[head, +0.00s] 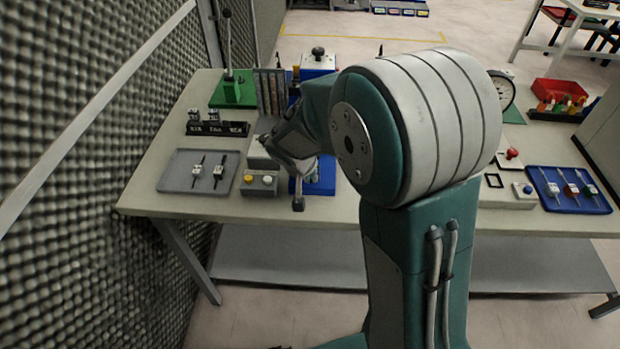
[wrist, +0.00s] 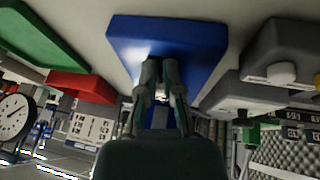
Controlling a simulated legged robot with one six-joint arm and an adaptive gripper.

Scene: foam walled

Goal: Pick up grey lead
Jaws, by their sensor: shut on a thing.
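My gripper (head: 299,200) reaches down in front of the blue fixture (head: 322,180) near the table's front edge. In the wrist view the two fingers (wrist: 162,68) are close together against the view of the blue fixture (wrist: 190,38). They are shut on a small pale grey thing (wrist: 161,93), mostly hidden between them; I cannot tell its full shape. Two small white-bodied parts with dark leads (head: 197,172) (head: 219,171) lie on the grey tray (head: 175,182) at the left.
A grey button box (head: 260,190) stands just left of my gripper. A black rack (head: 203,129), a green base (head: 230,97) and a blue tray (head: 545,180) with several coloured parts are on the table. The foam wall (head: 70,130) borders the left side.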

